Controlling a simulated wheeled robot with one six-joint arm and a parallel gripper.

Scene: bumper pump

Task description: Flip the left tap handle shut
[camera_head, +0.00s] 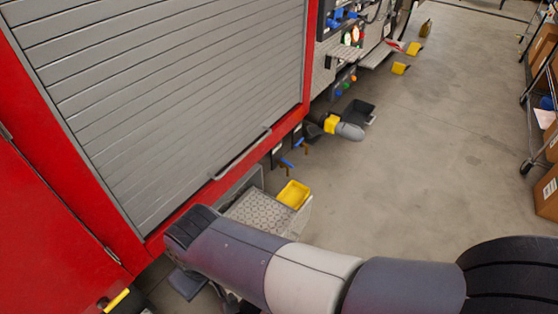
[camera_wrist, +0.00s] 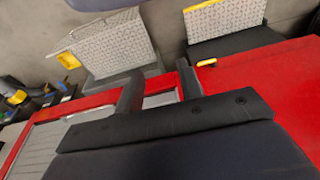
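Two small taps with blue handles show in the head view, low beside the red truck's lower edge. The left tap handle (camera_head: 286,163) is the nearer one, just beyond the step box. The right tap handle (camera_head: 299,143) is a little farther back. They are too small to tell their exact angle. My gripper (camera_wrist: 158,69) shows in the wrist view with its two dark fingers apart and nothing held between them. It is over the truck's red edge and step area. The gripper is out of sight in the head view, and neither tap handle is clear in the wrist view.
A tread-plate step (camera_head: 262,211) with a yellow bin (camera_head: 293,194) juts from the truck near the taps. A grey hose fitting with a yellow collar (camera_head: 331,124) sticks out farther back. Shelving with boxes (camera_head: 543,195) stands right. The concrete floor (camera_head: 430,170) between is clear.

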